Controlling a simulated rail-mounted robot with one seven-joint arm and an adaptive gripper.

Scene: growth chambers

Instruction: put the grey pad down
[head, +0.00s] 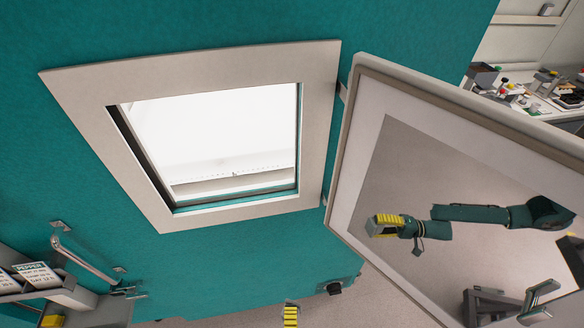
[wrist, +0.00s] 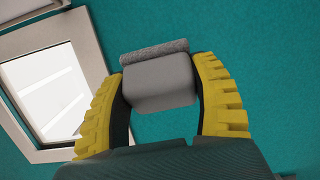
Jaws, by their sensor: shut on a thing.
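In the wrist view, my gripper (wrist: 160,88) is shut on the grey pad (wrist: 160,82), with one yellow ribbed finger at each side. The pad is a smooth grey block with a darker, rough strip along its far edge. It is held clear, in front of a teal wall. In the head view, only a yellow piece of my gripper (head: 290,316) shows at the bottom edge; the pad cannot be made out there.
A chamber opening (head: 220,140) with a pale frame stands in the teal wall. Its door (head: 350,120) is swung open at right, and its pane shows an arm with yellow fingers. A shelf with labelled cards (head: 35,275) is at lower left. A cluttered bench (head: 545,105) is at upper right.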

